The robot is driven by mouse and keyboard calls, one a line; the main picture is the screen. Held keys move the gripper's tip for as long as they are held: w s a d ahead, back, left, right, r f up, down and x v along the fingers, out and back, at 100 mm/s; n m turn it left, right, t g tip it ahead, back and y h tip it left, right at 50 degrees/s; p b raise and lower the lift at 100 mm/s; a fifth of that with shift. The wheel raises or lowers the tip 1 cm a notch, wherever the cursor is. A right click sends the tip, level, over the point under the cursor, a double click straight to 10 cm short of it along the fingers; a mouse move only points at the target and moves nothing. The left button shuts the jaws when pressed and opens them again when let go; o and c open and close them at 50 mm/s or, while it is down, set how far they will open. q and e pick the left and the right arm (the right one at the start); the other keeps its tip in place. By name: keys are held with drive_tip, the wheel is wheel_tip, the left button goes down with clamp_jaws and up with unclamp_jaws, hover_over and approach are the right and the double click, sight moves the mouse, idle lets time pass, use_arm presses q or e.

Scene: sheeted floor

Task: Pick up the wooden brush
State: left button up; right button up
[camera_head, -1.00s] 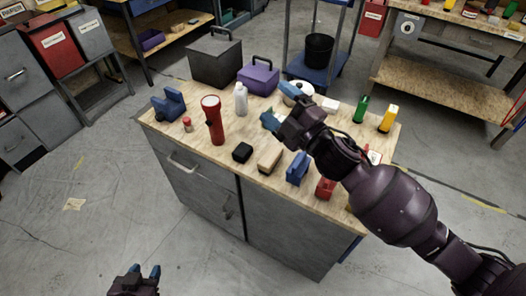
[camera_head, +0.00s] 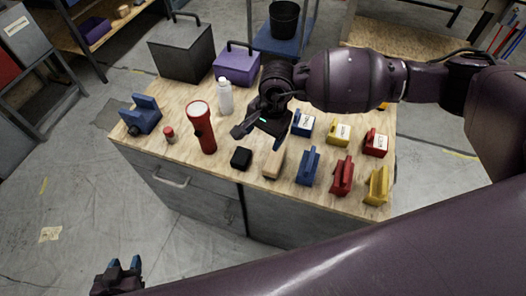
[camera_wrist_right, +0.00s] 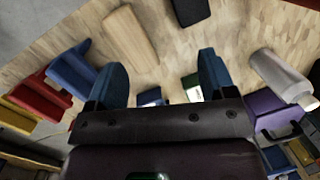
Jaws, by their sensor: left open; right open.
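The wooden brush (camera_head: 273,163) is a pale wooden block on the workbench top, near the front edge, between a small black block (camera_head: 241,158) and a blue tool (camera_head: 308,166). It also shows at the upper left of the right wrist view (camera_wrist_right: 131,36). My right gripper (camera_head: 259,132) is above the bench, just behind the brush and apart from it. Its two blue fingers are spread and empty in the right wrist view (camera_wrist_right: 162,76). My left gripper (camera_head: 125,266) is open and empty, low at the lower left, away from the bench.
A red flashlight (camera_head: 201,128) and a white bottle (camera_head: 225,97) stand left of my right gripper. Several red, yellow and blue tools (camera_head: 342,175) lie to the right. A grey box (camera_head: 181,50) and a purple box (camera_head: 237,66) stand at the back.

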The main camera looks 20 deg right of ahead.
sight(276, 157)
drive_tip(key=d+n+h, duration=0.2)
drive_tip(key=shift+w+d, duration=0.15)
drive_tip(key=shift+d, duration=0.2)
drive_tip(key=shift+s+d, duration=0.2)
drive_tip(key=shift+n, duration=0.3)
wheel_tip(276, 157, down, 6)
drive_tip(key=shift+a+r+b, duration=0.1)
drive_tip(key=shift+b, duration=0.25)
drive_tip(key=f, duration=0.4)
drive_tip(key=shift+s+d+f, duration=0.2)
drive_tip(key=shift+s+f, duration=0.05)
drive_tip(key=shift+s, duration=0.15)
drive_tip(key=shift+f, duration=0.3)
drive_tip(key=shift+c, duration=0.4)
drive_tip(key=c, duration=1)
